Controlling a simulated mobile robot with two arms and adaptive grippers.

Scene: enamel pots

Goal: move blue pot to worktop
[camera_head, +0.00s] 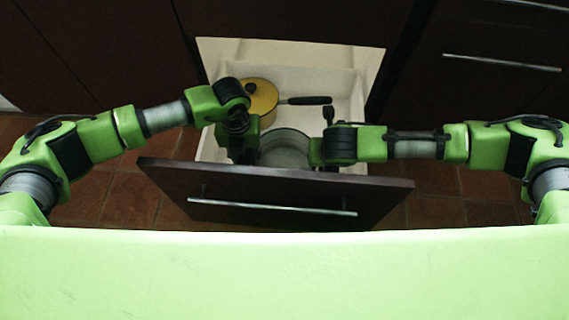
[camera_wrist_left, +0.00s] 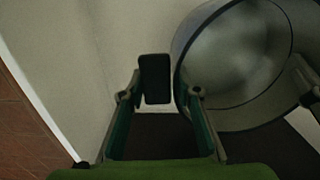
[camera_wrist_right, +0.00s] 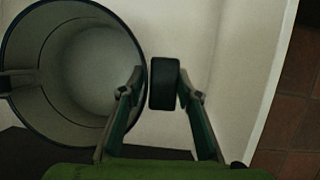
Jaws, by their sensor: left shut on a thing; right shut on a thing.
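A round pot with a grey inside and a dark bluish rim (camera_head: 285,150) stands in the open drawer, close behind its front panel. Its outside colour is mostly hidden. It also shows in the left wrist view (camera_wrist_left: 240,55) and the right wrist view (camera_wrist_right: 85,75). My left gripper (camera_head: 243,152) is at the pot's left side, shut on it at the rim or a side handle. My right gripper (camera_head: 318,152) is at its right side, shut on it likewise. The dark pieces between the fingers hide the exact grip. No worktop can be made out.
The white drawer (camera_head: 345,85) is pulled out; its dark front panel (camera_head: 275,188) has a metal bar handle. A yellow pan (camera_head: 262,98) with a long black handle lies behind the pot. Dark cabinets (camera_head: 500,60) flank the drawer above a tiled floor (camera_head: 130,195).

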